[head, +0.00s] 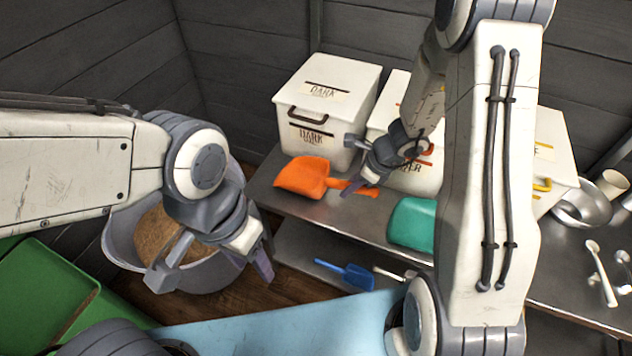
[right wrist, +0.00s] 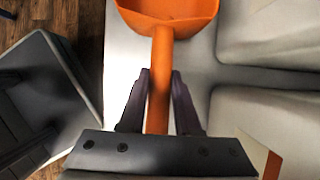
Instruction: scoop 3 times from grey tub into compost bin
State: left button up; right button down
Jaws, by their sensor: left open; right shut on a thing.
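The grey tub (head: 123,250) stands on the floor at the left in the head view and holds brown grain (head: 158,232). A green bin (head: 45,298), which looks like the compost bin, is at the lower left. My left gripper (head: 212,270) is open and empty above the tub's right side, hiding part of it. An orange scoop (head: 303,176) is at the metal bench's left end. My right gripper (head: 362,170) is shut on its handle. The right wrist view shows the handle (right wrist: 160,85) between both fingers and part of the scoop's bowl (right wrist: 172,12).
White lidded boxes (head: 325,95) stand along the back of the metal bench (head: 345,222). A teal scoop (head: 412,222) lies on it, and a blue scoop (head: 345,274) on the lower shelf. Metal bowls (head: 582,208) and white spoons (head: 602,275) are at the right.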

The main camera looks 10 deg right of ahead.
jog(key=shift+r+p, duration=1.7)
jog(key=shift+r, duration=0.5)
jog(key=shift+a, duration=0.1)
